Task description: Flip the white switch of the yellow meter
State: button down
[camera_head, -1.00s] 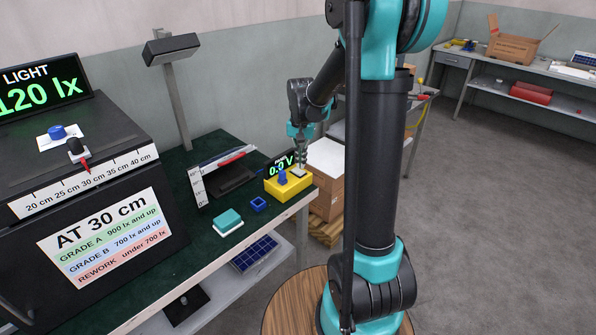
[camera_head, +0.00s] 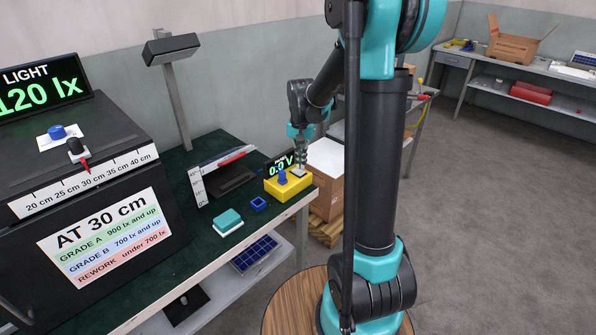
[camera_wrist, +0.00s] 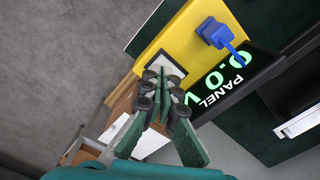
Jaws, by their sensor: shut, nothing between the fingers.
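The yellow meter (camera_head: 289,185) sits at the right end of the green-topped bench. A blue plug (camera_head: 282,176) stands on its top, and its black display (camera_head: 279,164) reads 0.0 V. The white switch (camera_head: 298,173) is on the meter's top at the right. My gripper (camera_head: 300,165) points down at the switch, shut and empty.
A small blue square piece (camera_head: 258,204), a teal-and-white block (camera_head: 228,222) and a black stand with a scale (camera_head: 225,178) are left of the meter. A cardboard box (camera_head: 327,187) stands just beyond the bench end. A large black light-test box (camera_head: 85,190) fills the left.

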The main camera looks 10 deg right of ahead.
aim_at(301, 172)
jog(key=shift+f, duration=1.05)
dwell(0.9)
jog(key=shift+r, duration=3.55)
